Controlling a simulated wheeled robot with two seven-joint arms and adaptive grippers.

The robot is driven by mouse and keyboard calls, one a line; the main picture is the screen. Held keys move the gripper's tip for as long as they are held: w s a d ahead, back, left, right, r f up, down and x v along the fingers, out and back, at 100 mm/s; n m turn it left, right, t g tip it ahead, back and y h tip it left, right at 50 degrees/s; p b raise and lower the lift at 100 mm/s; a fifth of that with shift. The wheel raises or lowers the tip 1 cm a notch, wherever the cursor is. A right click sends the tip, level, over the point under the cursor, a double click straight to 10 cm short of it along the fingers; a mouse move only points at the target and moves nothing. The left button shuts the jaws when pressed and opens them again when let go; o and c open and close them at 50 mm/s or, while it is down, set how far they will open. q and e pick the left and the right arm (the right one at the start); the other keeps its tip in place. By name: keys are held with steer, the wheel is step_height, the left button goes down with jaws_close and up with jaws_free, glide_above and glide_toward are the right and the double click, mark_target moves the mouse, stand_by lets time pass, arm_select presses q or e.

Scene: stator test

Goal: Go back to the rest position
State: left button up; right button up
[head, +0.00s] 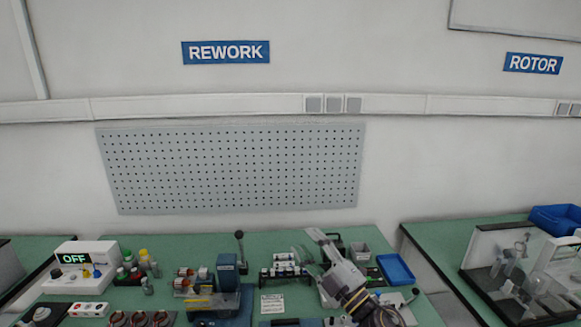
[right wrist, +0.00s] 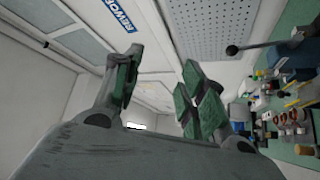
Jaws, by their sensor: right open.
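My right gripper (head: 318,246) reaches up from the bottom of the head view, right of the middle, over the green workbench (head: 150,241). In the right wrist view its two green-padded fingers (right wrist: 160,82) stand wide apart with nothing between them. Past them that view shows the wall and ceiling, with the bench off to the right side. My left gripper is in neither view.
A blue device with a black-knobbed lever (head: 239,236), a rack of small parts (head: 284,268) and a blue tray (head: 395,269) stand near the right arm. A box with an OFF display (head: 83,258) is at left. A pegboard (head: 235,165) hangs behind.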

steer(key=s+d+f+m+g+h, duration=0.3)
steer(key=d+f+m+h, duration=1.1)
steer(key=d+f+m, duration=0.15)
steer(key=s+d+f+m+g, duration=0.1)
steer(key=s+f+g, duration=0.5)
steer(key=s, duration=0.4)
steer(key=s+d+f+m+g, duration=0.1)
steer(key=s+f+g, duration=0.4)
steer(key=s+f, duration=0.5)
steer(key=s+f+g, duration=0.1)
steer(key=s+f, duration=0.1)
steer(key=f, duration=1.4)
steer(key=s+f, duration=0.2)
steer(key=f, duration=1.4)
steer(key=s+d+f, duration=0.2)
steer(key=s+f, duration=0.8)
steer(key=s, duration=0.1)
steer(key=s+d+f+g, duration=0.1)
steer(key=s+d+f, duration=0.1)
steer(key=s+f, duration=0.7)
steer(key=shift+s+f, duration=0.35)
steer(key=shift+s, duration=0.5)
